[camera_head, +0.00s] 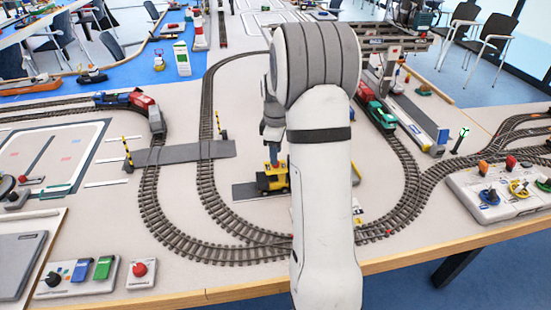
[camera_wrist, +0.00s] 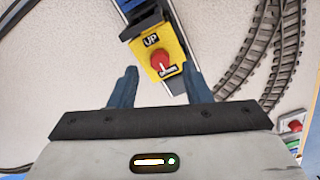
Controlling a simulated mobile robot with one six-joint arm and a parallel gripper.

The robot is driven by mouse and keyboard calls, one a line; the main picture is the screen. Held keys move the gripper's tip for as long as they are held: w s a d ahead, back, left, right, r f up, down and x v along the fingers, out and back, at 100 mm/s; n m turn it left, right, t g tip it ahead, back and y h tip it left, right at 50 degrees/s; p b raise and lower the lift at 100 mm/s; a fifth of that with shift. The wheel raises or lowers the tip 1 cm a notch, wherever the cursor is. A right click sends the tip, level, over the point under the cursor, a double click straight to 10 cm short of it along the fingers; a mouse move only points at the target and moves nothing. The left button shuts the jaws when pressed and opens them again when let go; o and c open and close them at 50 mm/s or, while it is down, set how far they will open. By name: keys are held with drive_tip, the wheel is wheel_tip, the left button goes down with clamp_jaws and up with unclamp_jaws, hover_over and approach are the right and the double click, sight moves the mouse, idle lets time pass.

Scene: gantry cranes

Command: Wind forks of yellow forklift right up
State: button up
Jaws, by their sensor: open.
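The yellow forklift (camera_head: 272,180) stands on a dark grey strip on the table, just left of my white arm, which may hide part of it. In the wrist view, the forklift's yellow top (camera_wrist: 148,46) bears the word UP and a red knob (camera_wrist: 159,62) with a pale pointer. My gripper (camera_wrist: 159,69) is open, its two blue-grey fingers apart on either side of the knob's line, with nothing between them that I can see held. In the head view my gripper (camera_head: 272,128) hangs just above the forklift. The forks are not clearly visible.
Looping track (camera_head: 207,185) surrounds the forklift. A green train (camera_head: 378,110) stands to the right and a red and blue train (camera_head: 135,101) at the left. A control box (camera_head: 500,190) is at the right; switches (camera_head: 82,272) lie front left.

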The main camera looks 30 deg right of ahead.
drive_tip(key=shift+f, duration=1.6)
drive_tip(key=shift+c, duration=0.3)
